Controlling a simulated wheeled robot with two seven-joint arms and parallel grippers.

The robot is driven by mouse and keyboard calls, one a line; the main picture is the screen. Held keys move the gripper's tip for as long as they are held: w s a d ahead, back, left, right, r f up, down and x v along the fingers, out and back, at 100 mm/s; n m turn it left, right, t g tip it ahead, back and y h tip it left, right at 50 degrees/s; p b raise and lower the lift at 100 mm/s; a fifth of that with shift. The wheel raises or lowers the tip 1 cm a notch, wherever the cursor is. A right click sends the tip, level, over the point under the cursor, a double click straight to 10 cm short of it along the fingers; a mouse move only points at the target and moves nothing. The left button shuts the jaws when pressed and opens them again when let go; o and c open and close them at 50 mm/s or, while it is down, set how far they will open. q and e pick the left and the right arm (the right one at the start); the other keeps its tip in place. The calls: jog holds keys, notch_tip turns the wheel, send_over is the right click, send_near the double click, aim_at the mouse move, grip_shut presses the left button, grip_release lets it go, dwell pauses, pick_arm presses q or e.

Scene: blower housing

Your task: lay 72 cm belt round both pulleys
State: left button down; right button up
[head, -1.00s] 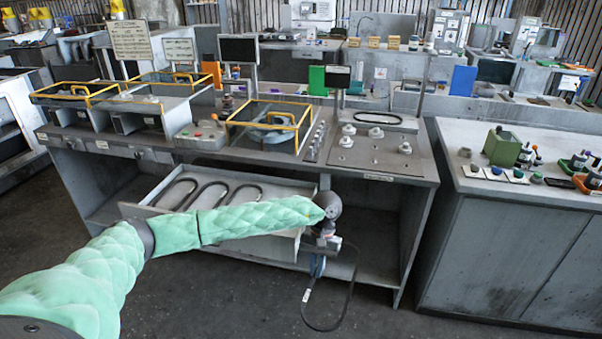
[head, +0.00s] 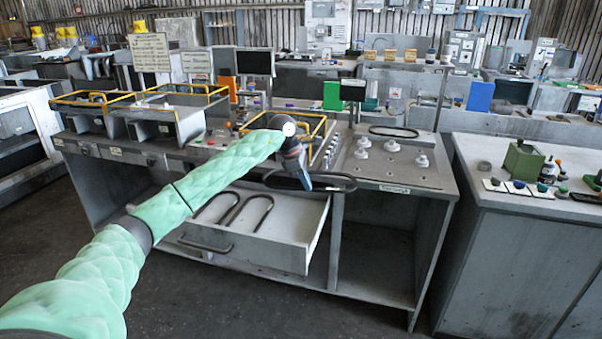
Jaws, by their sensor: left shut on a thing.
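My left gripper (head: 303,178) is in front of the bench's front edge, above the open drawer. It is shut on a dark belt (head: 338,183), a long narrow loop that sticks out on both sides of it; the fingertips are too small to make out. On the bench's right-hand plate (head: 375,171) stand several pale round pulley-like parts, such as one at the left (head: 362,153) and one at the right (head: 422,161). I cannot tell which two are the task's pulleys. The held belt is apart from them, to their left. My right gripper is not in view.
Another dark belt loop (head: 393,131) lies at the back of the plate. The open drawer (head: 285,236) holds more dark belts (head: 248,212) and juts out below my arm. A yellow-framed box (head: 318,127) and a small dark screen (head: 353,90) stand near the plate.

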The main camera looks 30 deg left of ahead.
pick_arm(q)
jog(key=w+a+r+n+t+y, duration=0.25)
jog(key=n+y, duration=0.25)
jog(key=n, duration=1.1)
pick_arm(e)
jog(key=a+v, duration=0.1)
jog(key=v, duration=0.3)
pick_arm(q)
jog(key=f+b, duration=0.2)
jog(key=f, duration=0.3)
jog(key=f+b, duration=0.2)
jog(key=f, duration=0.3)
jog(key=f+b, duration=0.1)
jog(key=f, duration=0.5)
jog(key=shift+s+a+b, duration=0.25)
jog(key=shift+s+b, duration=0.05)
jog(key=shift+b, duration=0.1)
jog(key=shift+f, duration=0.5)
jog(key=shift+f+b, duration=0.5)
jog(key=shift+b, duration=0.1)
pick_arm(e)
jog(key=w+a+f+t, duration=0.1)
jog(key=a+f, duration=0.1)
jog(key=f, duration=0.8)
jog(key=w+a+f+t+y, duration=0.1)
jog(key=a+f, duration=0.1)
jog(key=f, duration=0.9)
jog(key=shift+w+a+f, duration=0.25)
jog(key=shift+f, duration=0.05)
